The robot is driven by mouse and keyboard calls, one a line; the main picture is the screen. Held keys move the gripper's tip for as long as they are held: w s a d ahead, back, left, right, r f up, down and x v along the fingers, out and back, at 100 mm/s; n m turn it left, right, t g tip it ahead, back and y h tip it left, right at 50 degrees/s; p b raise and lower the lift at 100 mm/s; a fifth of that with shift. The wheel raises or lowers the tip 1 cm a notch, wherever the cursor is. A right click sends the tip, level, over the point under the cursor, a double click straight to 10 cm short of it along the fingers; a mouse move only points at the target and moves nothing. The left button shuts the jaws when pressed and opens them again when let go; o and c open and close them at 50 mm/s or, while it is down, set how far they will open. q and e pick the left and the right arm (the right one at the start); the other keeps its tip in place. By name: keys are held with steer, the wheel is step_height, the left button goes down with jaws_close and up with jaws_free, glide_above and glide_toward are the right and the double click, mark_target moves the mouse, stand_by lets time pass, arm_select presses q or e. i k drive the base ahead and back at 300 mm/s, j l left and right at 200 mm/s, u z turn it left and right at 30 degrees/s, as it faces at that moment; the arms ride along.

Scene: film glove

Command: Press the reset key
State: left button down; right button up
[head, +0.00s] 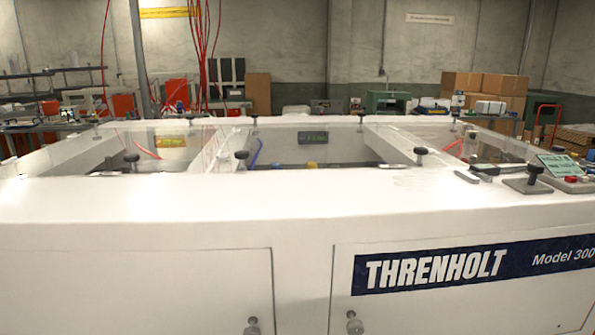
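A large white machine (250,205) marked THRENHOLT Model 300 fills the foreground. At the right end of its top is a control panel (578,187) with a tilted green display (559,165). A red button (571,179) sits below the display. A second small red part shows at the panel's right edge. The display text is too small to read. I cannot tell which part of the panel is the reset key. Neither of my grippers is in view.
Black knobs, such as one on a dark plate (530,181), stand along the machine's top around glazed openings. Two closed front doors have round knobs (354,323). Stacked cardboard boxes (497,90) and benches stand behind. The front strip of the top is mostly clear.

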mark_target(570, 178)
steer(key=l+z, duration=0.1)
steer(key=z, duration=0.35)
steer(key=l+z, duration=0.1)
steer(key=z, duration=0.8)
